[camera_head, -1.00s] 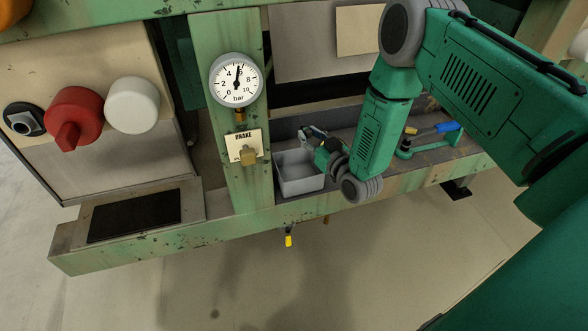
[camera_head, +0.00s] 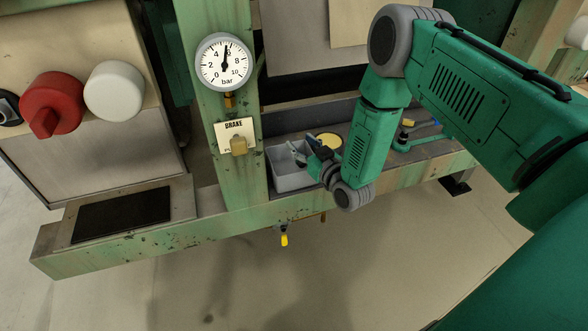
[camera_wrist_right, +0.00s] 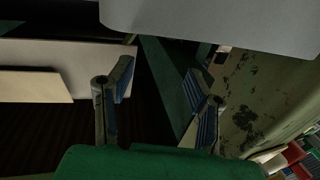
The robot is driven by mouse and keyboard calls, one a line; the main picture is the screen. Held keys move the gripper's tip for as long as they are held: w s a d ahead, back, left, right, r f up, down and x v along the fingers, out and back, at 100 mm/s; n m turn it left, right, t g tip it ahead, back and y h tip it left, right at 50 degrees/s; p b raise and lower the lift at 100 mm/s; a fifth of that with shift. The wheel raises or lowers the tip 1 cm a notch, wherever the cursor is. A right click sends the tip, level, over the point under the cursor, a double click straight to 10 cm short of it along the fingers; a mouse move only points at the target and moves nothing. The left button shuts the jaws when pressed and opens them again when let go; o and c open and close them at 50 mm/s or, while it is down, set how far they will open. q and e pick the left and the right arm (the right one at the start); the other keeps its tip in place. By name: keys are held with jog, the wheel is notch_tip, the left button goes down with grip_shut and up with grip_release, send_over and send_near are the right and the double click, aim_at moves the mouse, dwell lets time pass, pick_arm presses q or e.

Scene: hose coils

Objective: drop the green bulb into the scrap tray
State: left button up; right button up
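The scrap tray looks to be the grey open box (camera_head: 284,182) on the green bench ledge, just right of the gauge post. The part of its inside that shows looks empty. My right gripper (camera_head: 304,150) is at the tray's back right corner, its fingers reaching toward the tray opening. In the right wrist view its two fingers (camera_wrist_right: 160,85) stand apart with nothing seen between them. I cannot make out a green bulb in any view; the arm and gripper hide part of the ledge. My left gripper is not in view.
A pressure gauge (camera_head: 223,62) and a BRAKE plate (camera_head: 236,135) are on the post left of the tray. A yellow disc (camera_head: 329,140) lies behind the gripper. A green fixture (camera_head: 420,138) stands farther right on the ledge. A yellow-tipped part (camera_head: 284,240) hangs below.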

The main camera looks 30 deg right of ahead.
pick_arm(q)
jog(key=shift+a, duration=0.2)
pick_arm(e)
jog(key=s, duration=1.2)
jog(key=shift+a, duration=0.25)
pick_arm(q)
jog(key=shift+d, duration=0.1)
pick_arm(e)
jog(key=shift+d, duration=0.1)
